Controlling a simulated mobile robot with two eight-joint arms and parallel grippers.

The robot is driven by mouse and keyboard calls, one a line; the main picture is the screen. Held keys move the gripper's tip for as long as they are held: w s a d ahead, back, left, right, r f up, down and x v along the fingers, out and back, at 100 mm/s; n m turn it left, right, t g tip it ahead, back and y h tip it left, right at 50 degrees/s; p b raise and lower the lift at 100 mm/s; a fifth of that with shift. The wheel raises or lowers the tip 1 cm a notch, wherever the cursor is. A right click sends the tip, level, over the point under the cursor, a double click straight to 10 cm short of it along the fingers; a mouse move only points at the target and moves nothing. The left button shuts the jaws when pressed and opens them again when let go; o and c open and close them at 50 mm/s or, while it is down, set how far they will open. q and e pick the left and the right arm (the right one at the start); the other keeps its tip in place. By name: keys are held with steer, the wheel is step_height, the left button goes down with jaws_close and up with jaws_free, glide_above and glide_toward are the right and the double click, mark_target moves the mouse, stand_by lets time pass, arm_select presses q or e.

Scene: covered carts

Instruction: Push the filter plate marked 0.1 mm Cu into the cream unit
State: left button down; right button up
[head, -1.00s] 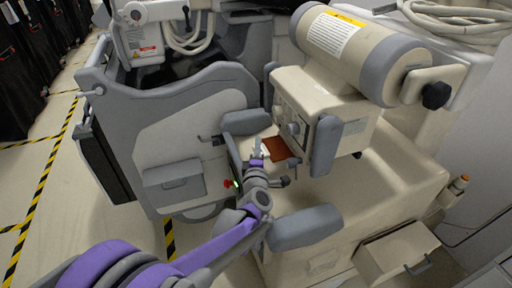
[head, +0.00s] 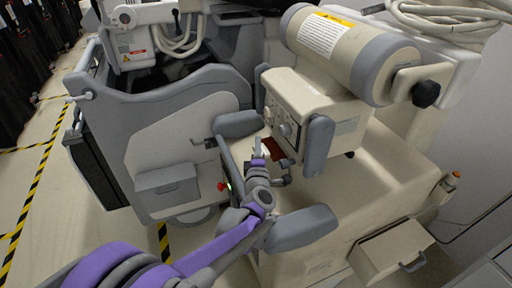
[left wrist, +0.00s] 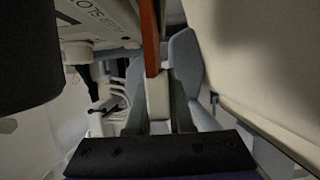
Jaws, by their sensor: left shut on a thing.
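The filter plate (head: 282,149) is a thin copper-brown sheet just below the front of the cream unit (head: 312,112). In the left wrist view the plate (left wrist: 150,38) is an upright strip with a pale tab (left wrist: 157,96) at its near end. My left gripper (head: 268,155) is shut on the plate, in front of the unit. The unit's face (left wrist: 108,18) shows at upper left there, with part of a "SLOT" label. The plate's far end is out of sight, and I cannot read its marking. My right gripper is not in view.
A cream cylinder (head: 340,45) sits above the unit. Grey padded arms (head: 302,228) flank the cart near my left arm. A grey-white cart (head: 165,150) stands close on the left. An open drawer (head: 392,252) juts out at lower right.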

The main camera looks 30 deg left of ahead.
arm_select(q)
steer(key=shift+w+d, duration=0.25)
steer(key=shift+w, duration=0.05)
steer(key=c, duration=0.7)
jaws_free()
steer(key=shift+s, duration=0.15)
